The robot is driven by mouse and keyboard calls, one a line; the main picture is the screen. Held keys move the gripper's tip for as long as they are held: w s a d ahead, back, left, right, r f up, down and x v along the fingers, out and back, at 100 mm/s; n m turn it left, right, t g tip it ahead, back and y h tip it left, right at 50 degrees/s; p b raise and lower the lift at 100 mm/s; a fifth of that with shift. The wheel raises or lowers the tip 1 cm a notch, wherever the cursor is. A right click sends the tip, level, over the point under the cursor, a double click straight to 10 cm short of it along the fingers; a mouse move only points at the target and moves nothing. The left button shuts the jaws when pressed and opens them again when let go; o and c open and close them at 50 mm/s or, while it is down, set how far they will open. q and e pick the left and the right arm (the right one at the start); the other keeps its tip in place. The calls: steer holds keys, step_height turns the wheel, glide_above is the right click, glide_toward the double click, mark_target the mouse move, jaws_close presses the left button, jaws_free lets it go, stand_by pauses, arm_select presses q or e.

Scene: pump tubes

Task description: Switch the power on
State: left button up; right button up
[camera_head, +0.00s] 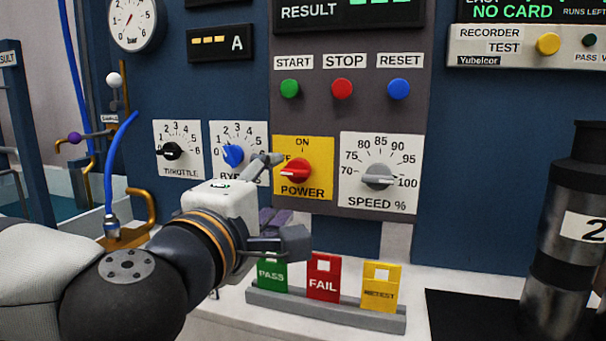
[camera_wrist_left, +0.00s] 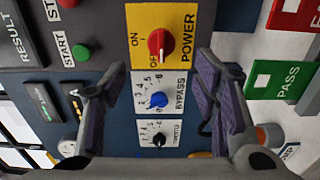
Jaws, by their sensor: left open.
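The power switch is a red rotary knob (camera_head: 296,170) on a yellow plate (camera_head: 317,150) marked ON at the top and OFF at the left, the latter partly hidden by my finger. Its white pointer points left, toward OFF. My left gripper (camera_head: 283,203) is open and empty in front of the panel, just left of and below the plate. In the left wrist view, the red knob (camera_wrist_left: 160,42) lies ahead, with the blue bypass knob (camera_wrist_left: 158,100) between the open fingers (camera_wrist_left: 162,72). The fingers look apart from the red knob. My right gripper is not in view.
The throttle dial (camera_head: 172,151) and bypass dial (camera_head: 233,155) are left of the switch; the speed dial (camera_head: 379,176) is right. Start (camera_head: 290,88), stop (camera_head: 342,88) and reset (camera_head: 399,88) buttons sit above. A tag rack (camera_head: 325,309) stands below the gripper. A dark cylinder (camera_head: 563,250) stands right.

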mark_target(294, 174)
arm_select(q)
steer(key=x, duration=1)
steer(key=shift+w+f, duration=0.15)
steer(key=shift+w, duration=0.15)
steer(key=c, duration=1.2)
